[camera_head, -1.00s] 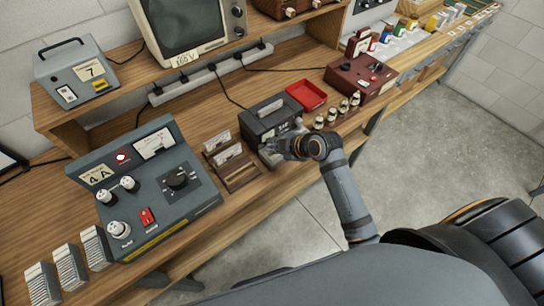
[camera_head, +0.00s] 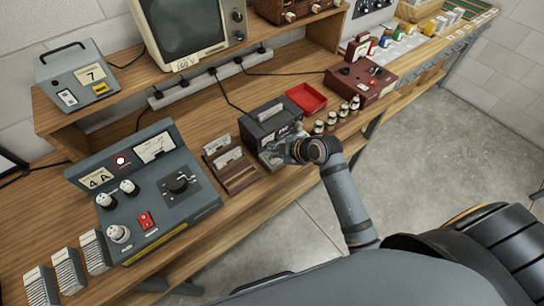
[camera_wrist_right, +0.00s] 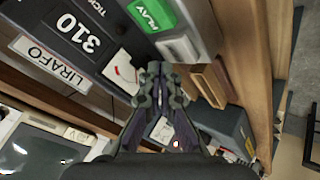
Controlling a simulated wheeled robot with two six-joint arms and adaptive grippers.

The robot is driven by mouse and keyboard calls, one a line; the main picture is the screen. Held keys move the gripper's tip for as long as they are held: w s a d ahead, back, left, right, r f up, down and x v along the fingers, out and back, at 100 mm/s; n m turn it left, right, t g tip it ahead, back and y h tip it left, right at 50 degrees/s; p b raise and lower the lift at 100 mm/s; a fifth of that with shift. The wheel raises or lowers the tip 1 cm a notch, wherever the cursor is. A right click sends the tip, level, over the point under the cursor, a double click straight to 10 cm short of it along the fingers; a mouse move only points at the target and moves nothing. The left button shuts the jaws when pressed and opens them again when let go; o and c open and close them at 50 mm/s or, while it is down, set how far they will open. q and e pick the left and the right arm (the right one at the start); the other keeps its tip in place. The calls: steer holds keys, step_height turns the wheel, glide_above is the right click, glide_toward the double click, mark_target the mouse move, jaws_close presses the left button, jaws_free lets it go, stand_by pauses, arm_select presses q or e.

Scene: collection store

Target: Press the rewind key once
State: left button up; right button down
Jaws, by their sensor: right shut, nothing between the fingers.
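A dark grey tape machine (camera_head: 268,118) stands on the bench near the centre of the head view. The right wrist view shows its front (camera_wrist_right: 38,22), marked 310, with a green PLAY key (camera_wrist_right: 152,14) and a white dial (camera_wrist_right: 122,68). My right gripper (camera_head: 274,153) is at the front of this machine. In the right wrist view its fingertips (camera_wrist_right: 154,72) are shut and empty, close to the dial and a grey block beside the PLAY key. I cannot tell whether they touch anything. No key marked rewind is readable. My left gripper is not in view.
A wooden card rack (camera_head: 229,166) stands just left of the machine. A red tray (camera_head: 306,98) and several small bottles (camera_head: 331,118) are to its right. A large grey console (camera_head: 150,190) fills the left of the bench. Open floor lies in front.

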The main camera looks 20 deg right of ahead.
mark_target(274, 159)
steer(key=shift+f, duration=0.1)
stand_by(0.3)
steer(key=shift+f, duration=0.3)
steer(key=shift+f+b, duration=0.35)
steer(key=shift+f, duration=0.1)
stand_by(0.8)
steer(key=shift+r+p, duration=0.85)
steer(key=shift+p, duration=0.05)
step_height(274, 159, up, 5)
steer(key=p, duration=0.5)
steer(key=shift+r, duration=0.1)
